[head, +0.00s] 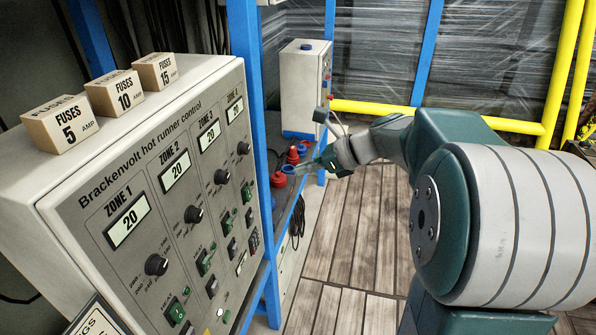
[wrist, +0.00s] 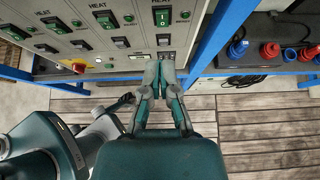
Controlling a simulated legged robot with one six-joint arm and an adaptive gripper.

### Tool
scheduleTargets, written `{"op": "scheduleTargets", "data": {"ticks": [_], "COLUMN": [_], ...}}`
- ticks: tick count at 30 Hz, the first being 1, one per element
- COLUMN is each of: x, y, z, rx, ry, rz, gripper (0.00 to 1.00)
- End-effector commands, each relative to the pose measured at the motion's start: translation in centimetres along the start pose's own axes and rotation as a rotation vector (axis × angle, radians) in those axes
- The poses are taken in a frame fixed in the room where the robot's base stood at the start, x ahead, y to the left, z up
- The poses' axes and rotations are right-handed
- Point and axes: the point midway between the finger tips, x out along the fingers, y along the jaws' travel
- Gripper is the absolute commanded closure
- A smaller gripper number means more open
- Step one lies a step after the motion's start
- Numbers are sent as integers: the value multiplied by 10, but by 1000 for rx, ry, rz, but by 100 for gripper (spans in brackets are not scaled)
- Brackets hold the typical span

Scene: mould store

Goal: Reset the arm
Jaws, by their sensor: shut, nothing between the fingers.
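My gripper (wrist: 159,75) shows in the wrist view with its two fingertips together, shut and empty. It points at the lower edge of the grey control panel (wrist: 110,30), just below a green switch. In the head view my arm reaches out from the right, and my gripper (head: 300,170) appears small beside the blue frame, in front of the red and blue connectors. Its fingertips are hard to make out there.
The Brackenvolt hot runner control cabinet (head: 150,190) stands at left with fuse boxes (head: 115,93) on top. Blue uprights (head: 246,60) and a shelf with red and blue connectors (wrist: 270,51) are close by. Yellow rails (head: 440,115) stand behind. The plank floor (head: 345,240) is clear.

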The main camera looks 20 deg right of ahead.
Motion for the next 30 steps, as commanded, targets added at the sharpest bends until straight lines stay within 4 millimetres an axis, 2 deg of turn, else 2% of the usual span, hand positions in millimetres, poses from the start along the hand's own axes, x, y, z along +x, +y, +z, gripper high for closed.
{"op": "scheduleTargets", "data": {"ticks": [9, 11, 13, 17, 21, 27, 30], "x": [1, 2, 3, 4, -2, -19, -30], "y": [2, 9, 26, 75, 124, 178, 198], "z": [1, 2, 4, 3, -8, -30, -42], "rx": [-9, -47, -148, -469, -855, -1412, -1692], "ry": [4, 21, 67, 204, 353, 543, 631], "rz": [2, 7, 25, 80, 162, 304, 386], "gripper": [100, 100, 100, 100, 100, 100, 100]}}
